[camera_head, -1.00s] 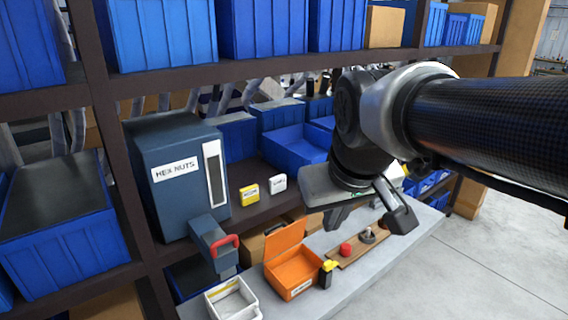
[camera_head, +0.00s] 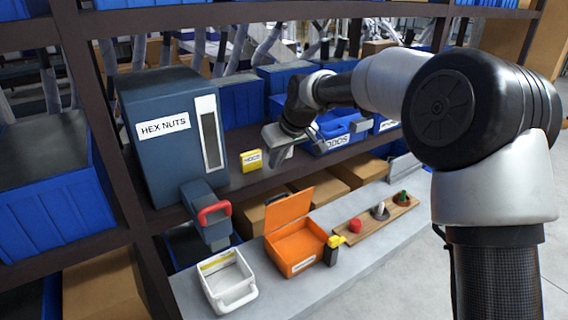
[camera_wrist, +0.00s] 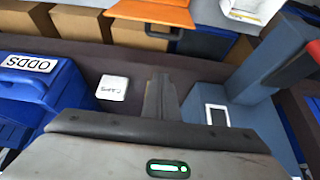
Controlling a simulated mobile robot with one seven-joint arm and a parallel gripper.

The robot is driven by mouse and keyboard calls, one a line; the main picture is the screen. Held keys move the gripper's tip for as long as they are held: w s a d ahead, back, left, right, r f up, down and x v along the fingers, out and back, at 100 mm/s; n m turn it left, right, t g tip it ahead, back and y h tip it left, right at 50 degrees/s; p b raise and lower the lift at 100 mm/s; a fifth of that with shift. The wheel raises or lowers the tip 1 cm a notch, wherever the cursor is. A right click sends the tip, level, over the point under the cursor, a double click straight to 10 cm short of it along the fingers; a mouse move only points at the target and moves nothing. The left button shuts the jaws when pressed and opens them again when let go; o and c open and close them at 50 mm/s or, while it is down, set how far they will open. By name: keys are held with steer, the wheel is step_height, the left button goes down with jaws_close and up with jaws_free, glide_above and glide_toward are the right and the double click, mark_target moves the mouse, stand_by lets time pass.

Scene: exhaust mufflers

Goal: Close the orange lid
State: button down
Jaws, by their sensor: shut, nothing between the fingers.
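The orange lid (camera_head: 288,209) stands tilted up at the back of the orange box (camera_head: 300,248), which sits open on the grey bench. The inside of the box looks empty. In the wrist view an orange panel (camera_wrist: 152,11), likely the lid, shows at the top edge. My gripper (camera_head: 284,148) is behind and above the lid, near the shelf with the small boxes, apart from the lid. In the wrist view its fingers (camera_wrist: 160,98) are together with nothing between them.
A white bin (camera_head: 228,283) stands left of the orange box, and a yellow-black item (camera_head: 333,250) stands at its right. A wooden board (camera_head: 378,222) holds small knobs. The hex nuts dispenser (camera_head: 170,135) with a red handle stands at left. The blue ODDS bin (camera_head: 335,138) is near my gripper.

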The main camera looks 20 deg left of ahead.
glide_above(277, 196)
steer(key=w+a, duration=0.2)
steer(key=a, duration=0.1)
step_height(277, 196, down, 7)
steer(key=shift+d+r, duration=0.1)
steer(key=shift+r, duration=0.05)
steer(key=s+d+f, duration=0.1)
steer(key=d+f, duration=0.1)
steer(key=shift+s+d+f, duration=0.15)
steer(key=shift+s+f, duration=0.15)
steer(key=shift+s, duration=0.05)
steer(key=shift+f+b, duration=0.15)
steer(key=shift+b, duration=0.15)
steer(key=shift+s+d, duration=0.15)
steer(key=shift+d, duration=0.05)
steer(key=shift+s+d+t+y+b, duration=0.2)
steer(key=shift+d+t+y+b, duration=0.1)
steer(key=shift+b, duration=0.3)
steer(key=shift+s, duration=0.1)
